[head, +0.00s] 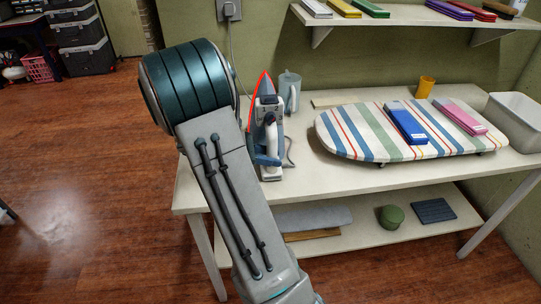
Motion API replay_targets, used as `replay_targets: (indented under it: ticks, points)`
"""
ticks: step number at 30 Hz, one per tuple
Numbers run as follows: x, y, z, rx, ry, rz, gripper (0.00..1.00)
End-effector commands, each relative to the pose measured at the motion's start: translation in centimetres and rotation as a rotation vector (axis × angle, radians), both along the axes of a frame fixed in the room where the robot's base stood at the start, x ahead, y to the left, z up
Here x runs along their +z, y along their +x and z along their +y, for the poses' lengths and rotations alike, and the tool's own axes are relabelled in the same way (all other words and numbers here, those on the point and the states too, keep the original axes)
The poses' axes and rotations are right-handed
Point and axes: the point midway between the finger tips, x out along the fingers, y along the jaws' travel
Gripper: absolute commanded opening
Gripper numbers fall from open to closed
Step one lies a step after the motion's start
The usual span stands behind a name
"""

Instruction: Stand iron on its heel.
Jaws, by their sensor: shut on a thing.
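The iron (268,158) is on the white table, right beside my arm in the head view. It is blue, white and grey with a red edge along its soleplate. It looks upright, with its pointed tip up and its heel end down at the tabletop. Its pale handle faces the camera. My arm covers the area to its left. I cannot make out my gripper or its fingers; they seem hidden behind my arm. Whether the heel bears fully on the table is too small to tell.
A striped ironing board (350,133) to the right carries a blue box (405,122) and a pink box (460,117). A grey-blue jug (290,92) stands just behind the iron. A shelf (415,17) hangs above.

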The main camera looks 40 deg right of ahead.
Motion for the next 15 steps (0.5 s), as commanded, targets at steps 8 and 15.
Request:
replay_targets:
  ticks: [8,15]
  points:
    - [0.12,0.03,-0.07,-0.001,-0.005,-0.004,0.0]
    - [0.06,0.02,-0.05,-0.002,-0.004,-0.002,0.53]
